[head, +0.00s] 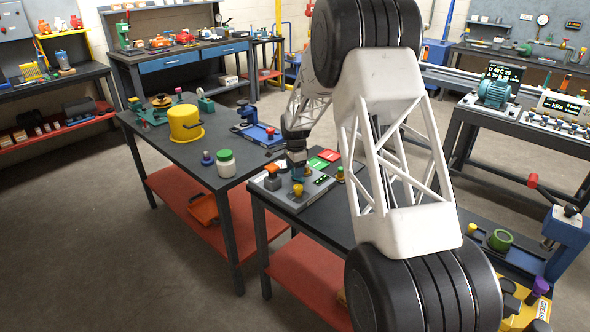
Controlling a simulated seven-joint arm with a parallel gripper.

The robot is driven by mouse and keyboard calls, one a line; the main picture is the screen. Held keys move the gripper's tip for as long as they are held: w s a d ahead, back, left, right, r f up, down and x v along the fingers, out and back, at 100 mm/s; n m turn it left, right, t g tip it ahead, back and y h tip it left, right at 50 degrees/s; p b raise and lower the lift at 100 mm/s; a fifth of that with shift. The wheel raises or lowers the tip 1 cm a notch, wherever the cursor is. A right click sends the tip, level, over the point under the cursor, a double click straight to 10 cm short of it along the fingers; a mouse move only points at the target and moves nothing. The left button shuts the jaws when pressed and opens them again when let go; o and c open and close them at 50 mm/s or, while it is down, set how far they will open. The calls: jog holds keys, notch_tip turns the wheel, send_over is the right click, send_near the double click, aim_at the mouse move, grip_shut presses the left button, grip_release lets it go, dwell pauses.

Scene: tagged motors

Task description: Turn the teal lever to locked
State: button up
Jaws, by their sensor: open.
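A grey control panel (318,190) lies on the dark bench in the middle. It carries an orange-red block (272,171), a yellow knob (298,190) and a small green display (321,179). My gripper (297,166) points down over the back part of this panel, behind the yellow knob. It is open, but its fingers are small and hard to make out. A small teal-blue part (299,173) shows right at the gripper. I cannot tell whether it is the teal lever, how it is turned, or whether the gripper touches it.
My white arm covers much of the right middle. Red and green plates (324,158) lie just behind the panel. A yellow pot (185,123) and a green-lidded jar (225,162) stand on the left bench (165,150). A teal motor (493,93) sits on the right bench.

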jog(key=c, duration=0.9)
jog(key=shift+n, duration=0.4)
jog(key=n, duration=1.2)
jog(key=shift+n, duration=0.3)
jog(key=n, duration=0.4)
jog(key=shift+n, duration=0.4)
